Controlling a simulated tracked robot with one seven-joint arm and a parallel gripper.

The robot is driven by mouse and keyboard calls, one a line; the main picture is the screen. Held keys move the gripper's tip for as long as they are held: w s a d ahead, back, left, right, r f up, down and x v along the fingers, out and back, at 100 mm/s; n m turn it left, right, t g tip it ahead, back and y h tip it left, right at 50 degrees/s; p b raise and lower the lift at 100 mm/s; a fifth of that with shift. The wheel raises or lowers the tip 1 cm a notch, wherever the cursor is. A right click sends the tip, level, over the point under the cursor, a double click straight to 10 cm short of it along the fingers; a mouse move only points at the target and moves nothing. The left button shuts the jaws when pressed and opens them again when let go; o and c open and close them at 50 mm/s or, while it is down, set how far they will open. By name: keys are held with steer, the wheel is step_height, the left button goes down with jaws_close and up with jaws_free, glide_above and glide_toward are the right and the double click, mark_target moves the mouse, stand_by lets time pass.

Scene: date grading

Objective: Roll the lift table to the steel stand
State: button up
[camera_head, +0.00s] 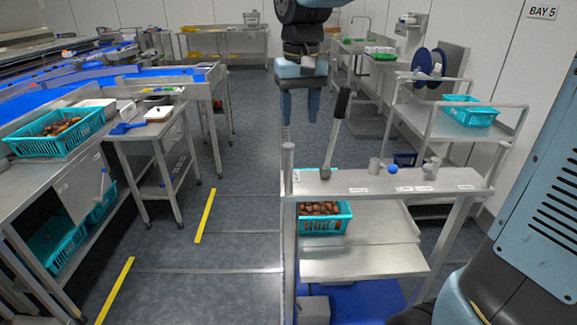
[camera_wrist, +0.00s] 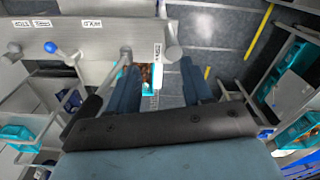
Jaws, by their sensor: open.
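The lift table, a grey steel frame with a crossbar (camera_head: 400,181) and a platform (camera_head: 365,262) above a blue base, stands in front of me. A teal crate of dates (camera_head: 325,225) sits on its platform. A lever with a black grip (camera_head: 342,102) rises from the crossbar. My gripper (camera_head: 299,118) is open and empty, pointing down, left of the lever grip in the head view. In the wrist view, the crate (camera_wrist: 148,78) shows between the open fingers (camera_wrist: 160,88). A small steel stand (camera_head: 143,131) at the left is probably the steel stand; it bears a white tray.
Yellow floor strips (camera_head: 206,214) lie between the lift table and the left-hand benches. Open grey floor runs down the middle. A trolley with a teal basket (camera_head: 471,111) stands at the right. A blue-belted conveyor and another crate (camera_head: 57,132) are at the left.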

steer(key=shift+w+a+f, duration=0.25)
steer(key=shift+w+a, duration=0.05)
steer(key=shift+a, duration=0.25)
steer(key=shift+w+a+f, duration=0.2)
steer(key=shift+w+a, duration=0.05)
steer(key=shift+a, duration=0.3)
glide_above(289, 191)
steer(key=w, duration=0.1)
step_height(289, 191, down, 14)
steer(key=shift+r, duration=0.25)
jaws_close()
